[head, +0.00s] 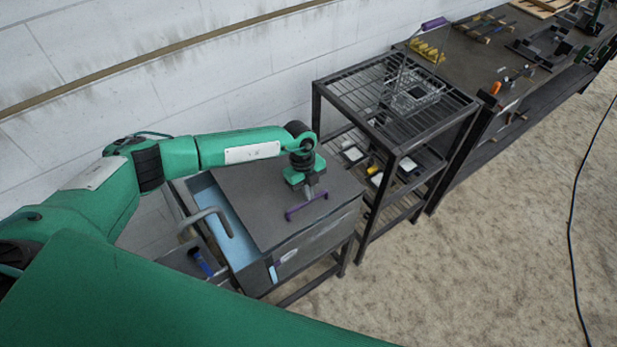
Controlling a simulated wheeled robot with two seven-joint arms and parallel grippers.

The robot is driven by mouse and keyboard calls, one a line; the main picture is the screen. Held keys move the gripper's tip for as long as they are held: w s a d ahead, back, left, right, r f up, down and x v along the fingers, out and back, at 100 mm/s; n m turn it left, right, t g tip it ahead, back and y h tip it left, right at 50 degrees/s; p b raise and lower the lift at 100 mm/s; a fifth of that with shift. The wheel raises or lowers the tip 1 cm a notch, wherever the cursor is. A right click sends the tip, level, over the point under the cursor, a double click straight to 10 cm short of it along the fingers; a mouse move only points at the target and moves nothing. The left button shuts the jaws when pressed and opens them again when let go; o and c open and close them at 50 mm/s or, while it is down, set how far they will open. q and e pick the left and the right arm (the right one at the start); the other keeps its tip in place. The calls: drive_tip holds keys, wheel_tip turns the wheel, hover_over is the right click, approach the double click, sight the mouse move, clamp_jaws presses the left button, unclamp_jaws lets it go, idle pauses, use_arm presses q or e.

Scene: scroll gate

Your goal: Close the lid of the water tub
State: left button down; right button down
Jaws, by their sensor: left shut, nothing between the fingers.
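The water tub (318,243) is a grey box on a dark stand, left of the wire rack. Its flat dark grey lid (248,200) lies over most of the top. A light blue strip (228,235) shows along the left side of the lid. My left gripper (309,196) points down over the right part of the lid, shut and empty, at a thin purple bar (294,211). I cannot tell whether the fingers touch the bar or the lid. My right gripper is out of view.
A curved grey pipe (208,217) stands at the tub's left side, near a blue-handled tool (200,263). A black rack (395,140) with a wire basket (413,95) stands close on the right. A workbench (480,60) lies beyond. The floor at the right is mostly clear.

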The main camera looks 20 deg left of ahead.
use_arm(q)
drive_tip(key=shift+f, duration=0.55)
